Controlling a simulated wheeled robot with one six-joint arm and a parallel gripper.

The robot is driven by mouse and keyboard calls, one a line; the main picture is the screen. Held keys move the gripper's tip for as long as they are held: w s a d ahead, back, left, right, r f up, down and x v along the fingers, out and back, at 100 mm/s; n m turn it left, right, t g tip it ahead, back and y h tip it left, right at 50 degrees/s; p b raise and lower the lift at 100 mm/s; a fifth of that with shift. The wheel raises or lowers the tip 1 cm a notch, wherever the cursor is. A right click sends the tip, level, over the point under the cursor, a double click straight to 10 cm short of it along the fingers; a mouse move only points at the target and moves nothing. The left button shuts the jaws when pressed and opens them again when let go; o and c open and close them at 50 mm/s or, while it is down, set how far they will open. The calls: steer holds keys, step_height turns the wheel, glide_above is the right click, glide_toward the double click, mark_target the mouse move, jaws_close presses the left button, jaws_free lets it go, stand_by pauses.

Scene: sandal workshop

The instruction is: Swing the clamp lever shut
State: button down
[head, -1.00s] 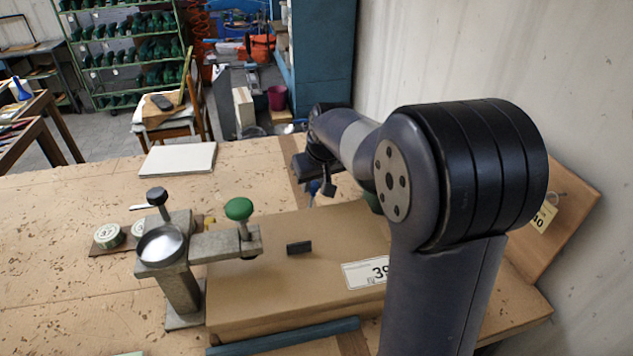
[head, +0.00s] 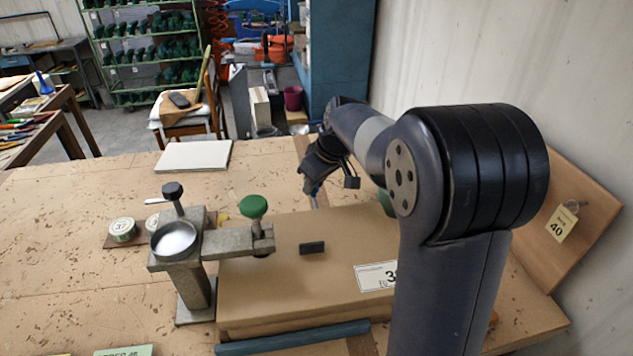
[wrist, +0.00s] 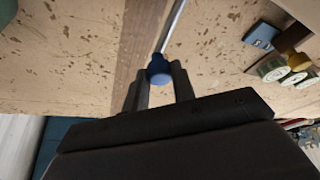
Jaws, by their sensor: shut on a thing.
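My gripper (head: 314,186) is beyond the far edge of the cardboard box, low over the bench, and small in the head view. In the wrist view my gripper (wrist: 161,82) has its two dark fingers on either side of a blue knob (wrist: 159,70), shut on it. A thin metal rod (wrist: 174,25) runs away from the knob, like a lever; its far end is out of view. A grey metal clamp stand (head: 194,290) stands at the left of the box.
The cardboard box (head: 270,292) fills the middle of the bench, with a small dark block (head: 312,247) on top. Round tins (head: 122,230) stand left of the clamp. A white slab (head: 194,155) lies at the back. A wooden board (head: 575,195) leans on the right wall.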

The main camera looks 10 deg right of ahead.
steer(key=c, duration=1.2)
jaws_free()
steer(key=shift+a, duration=0.1)
steer(key=shift+r, duration=0.1)
steer(key=v, duration=1)
steer(key=shift+s+r, duration=0.1)
steer(key=shift+r, duration=0.25)
steer(key=x, duration=1)
steer(key=shift+f, duration=0.45)
steer(key=shift+r, duration=0.15)
